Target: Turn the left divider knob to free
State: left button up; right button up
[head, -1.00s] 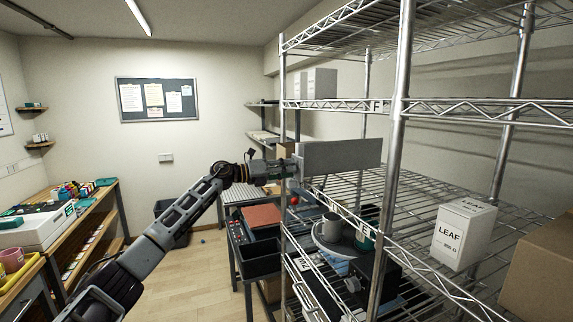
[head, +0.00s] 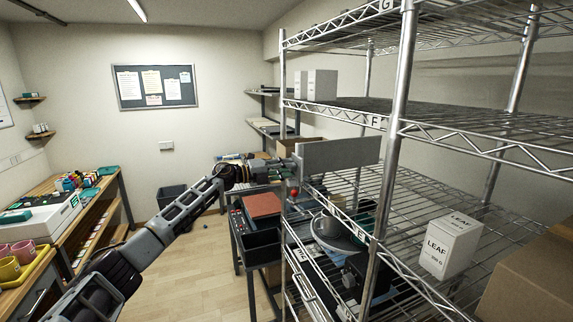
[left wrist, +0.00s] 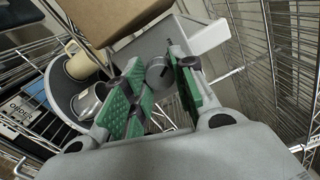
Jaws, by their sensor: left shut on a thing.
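The divider is a flat grey panel (head: 340,153) standing on edge above a wire shelf in the head view. My left gripper (head: 293,168) is at its left end. In the left wrist view, my left gripper (left wrist: 157,68) has its green-padded fingers on either side of a round grey knob (left wrist: 158,74), shut on it. A dark thin bar or mark shows on the knob. The fingers hide parts of its sides, and I cannot read its setting. The knob itself is not clear in the head view. My right gripper is not in view.
A wire rack with metal posts (head: 392,150) surrounds the panel. A white LEAF box (head: 450,245) and a cardboard box (head: 535,275) stand at right. A round grey tray (head: 335,240) with cups is below. A red ball-shaped thing (head: 294,191) is just under the gripper.

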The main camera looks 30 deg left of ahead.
pick_arm(q)
jog(key=shift+a+r+n+p, duration=0.1)
jog(key=shift+a+n+p, duration=0.05)
jog(key=shift+n+p, duration=0.4)
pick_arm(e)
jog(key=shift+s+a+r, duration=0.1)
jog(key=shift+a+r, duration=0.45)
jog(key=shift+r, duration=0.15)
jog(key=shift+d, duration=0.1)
pick_arm(q)
jog(key=o, duration=1)
jog(key=shift+o, duration=0.2)
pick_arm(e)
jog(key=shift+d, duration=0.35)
